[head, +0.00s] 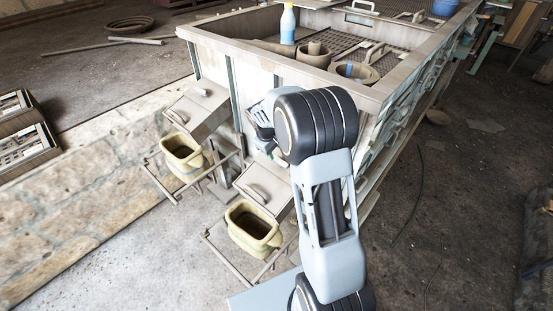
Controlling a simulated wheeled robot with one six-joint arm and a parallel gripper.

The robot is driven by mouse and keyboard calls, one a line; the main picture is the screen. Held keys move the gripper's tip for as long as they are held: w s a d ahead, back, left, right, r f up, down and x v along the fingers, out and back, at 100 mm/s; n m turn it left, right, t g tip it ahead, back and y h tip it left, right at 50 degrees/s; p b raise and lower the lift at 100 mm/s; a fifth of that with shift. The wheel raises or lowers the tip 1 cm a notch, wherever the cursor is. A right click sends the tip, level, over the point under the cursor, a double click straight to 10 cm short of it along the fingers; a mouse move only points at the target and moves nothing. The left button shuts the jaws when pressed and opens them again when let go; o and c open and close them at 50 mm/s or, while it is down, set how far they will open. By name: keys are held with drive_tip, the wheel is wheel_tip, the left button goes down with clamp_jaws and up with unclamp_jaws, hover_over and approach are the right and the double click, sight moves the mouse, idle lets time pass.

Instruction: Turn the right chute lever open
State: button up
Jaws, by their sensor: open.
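The right chute (262,188) is a pale box sloping out of the near side of the large machine, above a yellow bucket (253,228). A small rounded grip shows on its face; I cannot tell whether this is the lever. The left chute (197,106) sits further back above another yellow bucket (182,153). My gripper (261,136) is open, near the machine wall between the two chutes, above and behind the right chute in the picture. My arm hides part of the wall and the right side of the right chute. I see no contact with a lever.
The machine's wooden rim (285,80) encloses a grated top with a blue-and-white bottle (288,24) and bowls. Thin metal frames surround the buckets. A low stone ledge (90,180) runs at left. The floor at right (460,220) is mostly clear.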

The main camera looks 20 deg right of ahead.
sight(277, 159)
drive_tip(key=shift+x, duration=2.8)
clamp_jaws()
